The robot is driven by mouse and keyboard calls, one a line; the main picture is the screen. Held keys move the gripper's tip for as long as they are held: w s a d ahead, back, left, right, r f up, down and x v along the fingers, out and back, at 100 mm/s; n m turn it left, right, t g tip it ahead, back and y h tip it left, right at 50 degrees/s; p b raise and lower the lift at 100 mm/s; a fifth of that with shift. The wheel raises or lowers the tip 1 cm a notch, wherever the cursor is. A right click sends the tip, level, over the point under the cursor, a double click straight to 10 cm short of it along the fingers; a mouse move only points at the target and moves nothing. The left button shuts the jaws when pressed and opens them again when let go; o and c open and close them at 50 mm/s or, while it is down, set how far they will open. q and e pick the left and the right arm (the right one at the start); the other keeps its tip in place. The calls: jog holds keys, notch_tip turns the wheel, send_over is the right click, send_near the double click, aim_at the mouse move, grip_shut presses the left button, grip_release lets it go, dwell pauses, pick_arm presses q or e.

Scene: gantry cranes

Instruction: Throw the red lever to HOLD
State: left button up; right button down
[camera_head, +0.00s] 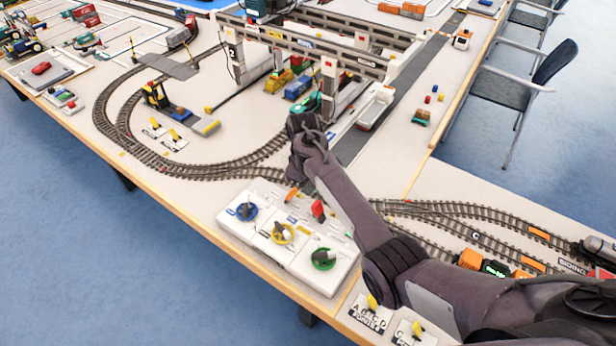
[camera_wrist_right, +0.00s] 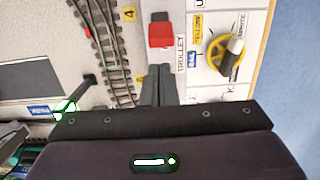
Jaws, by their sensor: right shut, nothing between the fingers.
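The red lever (camera_head: 318,209) stands at the back edge of the white control panel (camera_head: 290,262), beside my right forearm. In the right wrist view the red lever (camera_wrist_right: 160,32) shows as a red block with a dark grey part, near the "TROLLEY" label. My right gripper (camera_wrist_right: 159,70) is shut and empty, with its fingertips a little short of the red block in that picture. I cannot tell their height above the panel. No HOLD marking is readable. My left gripper is not in view.
The panel carries a blue knob (camera_head: 245,211), a yellow knob (camera_head: 283,234) and a green knob (camera_head: 322,258). Curved track (camera_head: 210,168) runs behind it, and the gantry crane (camera_head: 300,48) stands further back. Two yellow point levers (camera_head: 373,302) are near the front edge.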

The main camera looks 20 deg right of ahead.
aim_at(320, 214)
jog(key=f, duration=0.5)
jog(key=shift+s+d+f, duration=0.1)
jog(key=shift+s+f, duration=0.05)
jog(key=shift+s, duration=0.05)
